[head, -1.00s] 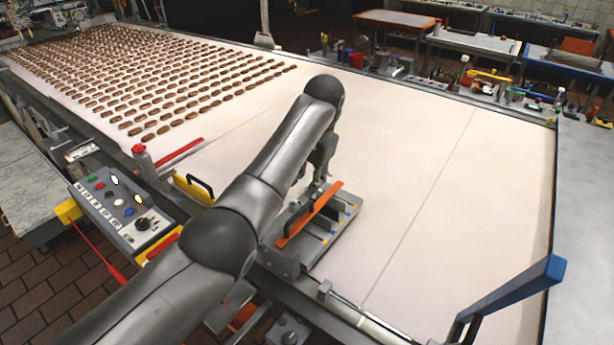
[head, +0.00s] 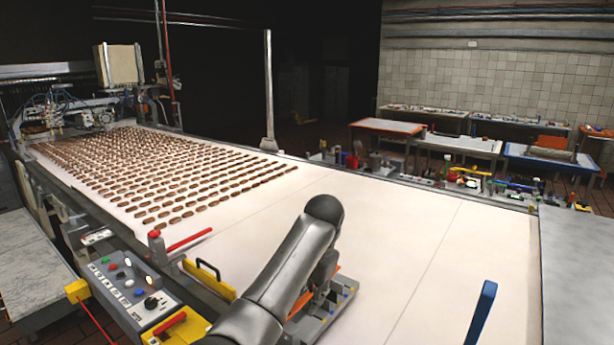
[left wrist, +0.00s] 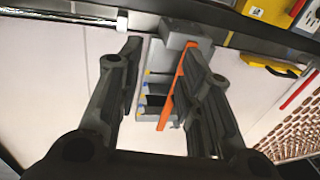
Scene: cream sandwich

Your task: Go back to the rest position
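My left arm comes up from the bottom of the head view, and its gripper (head: 324,272) is mostly hidden behind the wrist. In the left wrist view, the left gripper (left wrist: 163,48) has its two dark fingers spread wide, with nothing held between them. Beyond and between the fingers is a grey metal fixture (left wrist: 158,78) with an orange bar (left wrist: 178,85). The fixture also shows beside the arm in the head view (head: 338,300). The right gripper is in neither view.
A long white conveyor belt (head: 400,235) carries rows of brown cookies (head: 165,175) at its far left. A control box (head: 125,290) stands at the left, with a yellow handle (head: 208,280) beside it. Cluttered benches stand behind.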

